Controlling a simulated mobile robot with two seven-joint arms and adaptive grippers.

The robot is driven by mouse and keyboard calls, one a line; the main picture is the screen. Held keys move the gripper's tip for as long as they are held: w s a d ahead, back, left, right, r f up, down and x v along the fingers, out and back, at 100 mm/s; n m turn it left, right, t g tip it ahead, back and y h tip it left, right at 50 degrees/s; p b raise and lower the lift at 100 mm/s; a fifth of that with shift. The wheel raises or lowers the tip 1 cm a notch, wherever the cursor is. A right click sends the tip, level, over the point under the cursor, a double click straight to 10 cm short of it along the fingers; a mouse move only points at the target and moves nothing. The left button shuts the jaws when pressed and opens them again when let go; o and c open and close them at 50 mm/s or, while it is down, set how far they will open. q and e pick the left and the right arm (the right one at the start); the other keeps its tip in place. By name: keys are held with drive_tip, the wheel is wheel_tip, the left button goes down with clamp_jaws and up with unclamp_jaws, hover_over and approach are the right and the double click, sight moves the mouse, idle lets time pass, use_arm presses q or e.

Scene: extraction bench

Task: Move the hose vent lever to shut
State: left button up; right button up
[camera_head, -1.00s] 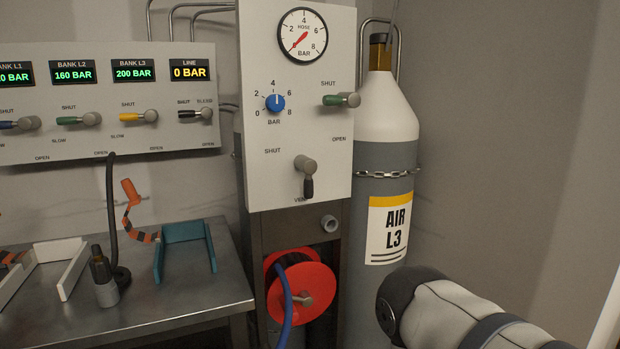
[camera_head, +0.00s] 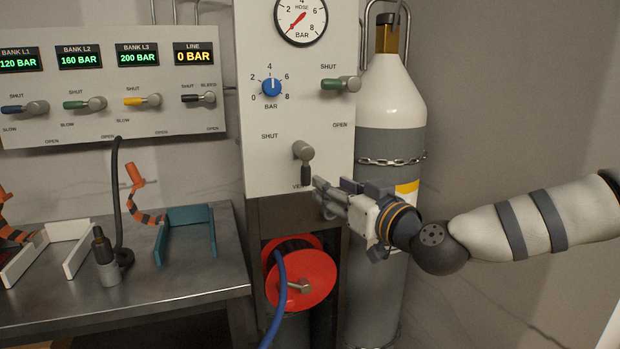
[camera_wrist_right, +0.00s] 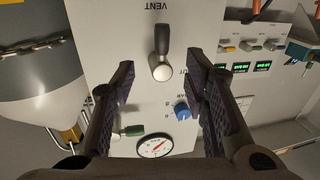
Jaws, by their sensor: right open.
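The hose vent lever (camera_head: 305,164) is a grey knob with a dark handle on the white hose panel (camera_head: 263,125). The right gripper (camera_wrist_right: 160,82) is open and empty. My left gripper is not in view.
A green lever (camera_head: 340,84), a blue regulator knob (camera_head: 272,87) and a hose gauge (camera_head: 301,18) sit above on the panel. The air cylinder (camera_head: 390,95) stands close at right, behind my arm. A red hose reel (camera_head: 305,284) is below.

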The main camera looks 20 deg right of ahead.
sight(309, 179)
drive_tip(key=x, duration=0.3)
drive_tip(key=f+b+x, duration=0.1)
drive_tip(key=x, duration=0.5)
drive_tip(key=shift+w+a+f+b, duration=0.15)
drive_tip(key=shift+w+a+b, duration=0.05)
drive_tip(key=shift+w+b, duration=0.2)
drive_tip(key=shift+w+a, duration=0.15)
drive_tip(key=shift+w, duration=0.3)
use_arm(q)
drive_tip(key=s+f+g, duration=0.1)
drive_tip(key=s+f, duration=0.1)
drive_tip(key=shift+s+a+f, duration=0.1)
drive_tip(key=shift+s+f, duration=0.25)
use_arm(e)
drive_tip(key=shift+r, duration=0.2)
clamp_jaws()
